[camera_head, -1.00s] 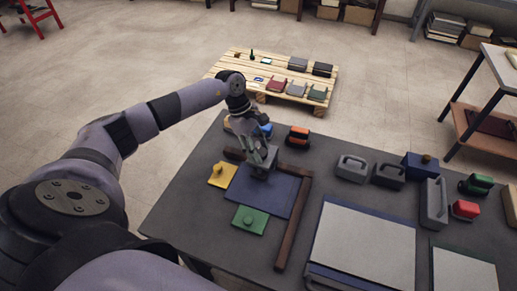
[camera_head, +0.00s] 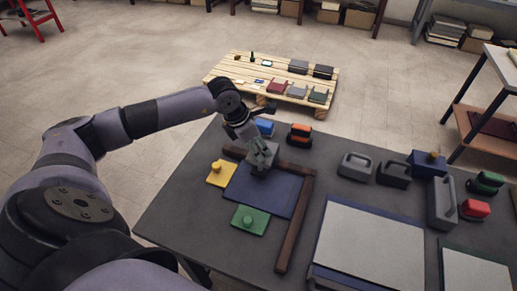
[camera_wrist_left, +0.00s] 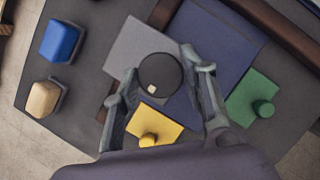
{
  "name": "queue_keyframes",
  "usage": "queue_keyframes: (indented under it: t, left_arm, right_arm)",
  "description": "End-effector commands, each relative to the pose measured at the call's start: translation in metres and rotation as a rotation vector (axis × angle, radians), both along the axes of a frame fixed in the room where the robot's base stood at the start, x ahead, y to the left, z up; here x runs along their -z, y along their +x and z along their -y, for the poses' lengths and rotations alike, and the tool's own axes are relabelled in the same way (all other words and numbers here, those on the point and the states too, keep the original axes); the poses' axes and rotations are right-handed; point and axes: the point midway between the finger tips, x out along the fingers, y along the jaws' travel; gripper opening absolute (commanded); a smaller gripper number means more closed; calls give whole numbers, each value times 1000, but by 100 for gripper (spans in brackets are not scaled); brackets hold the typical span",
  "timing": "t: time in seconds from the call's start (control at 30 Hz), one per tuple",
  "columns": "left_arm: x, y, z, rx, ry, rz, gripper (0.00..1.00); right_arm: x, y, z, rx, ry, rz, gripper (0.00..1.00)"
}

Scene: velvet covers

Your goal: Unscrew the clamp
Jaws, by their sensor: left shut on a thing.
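The clamp shows in the left wrist view as a flat grey plate (camera_wrist_left: 136,45) with a round dark knob (camera_wrist_left: 160,76) that has a small pale mark on it. It lies at a corner of the dark blue board (camera_wrist_left: 218,42), which also shows in the head view (camera_head: 270,193). My left gripper (camera_head: 262,160) is low over the far part of this board. Its fingers (camera_wrist_left: 161,72) are on either side of the knob and shut on it. In the head view the gripper hides the knob. My right gripper is in neither view.
A brown L-shaped bar (camera_head: 295,225) edges the board. A yellow plate with a knob (camera_head: 221,174) and a green one (camera_head: 250,220) lie close by. A blue-topped block (camera_head: 264,127) and an orange-topped block (camera_head: 299,134) stand behind. Grey handled blocks stand to the right.

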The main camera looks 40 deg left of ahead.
Motion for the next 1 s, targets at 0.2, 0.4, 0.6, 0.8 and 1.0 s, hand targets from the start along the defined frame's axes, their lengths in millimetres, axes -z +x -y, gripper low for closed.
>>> queue_keyframes:
  t: [0.2, 0.4, 0.6, 0.8, 1.0]
  left_arm:
    - [3, 0, 1, -204, 1, 4, 11]
    - [3, 0, 3, -394, -1, 5, 11]
    - [3, 0, 4, -585, -2, 4, 11]
    - [3, 0, 5, -775, -2, 3, 11]
    - [2, 1, 6, -967, -3, 3, 11]
  right_arm:
    - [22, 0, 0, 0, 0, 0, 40]
    - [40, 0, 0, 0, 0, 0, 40]
    - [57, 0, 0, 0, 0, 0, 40]
    - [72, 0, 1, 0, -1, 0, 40]
    - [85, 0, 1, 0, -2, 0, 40]
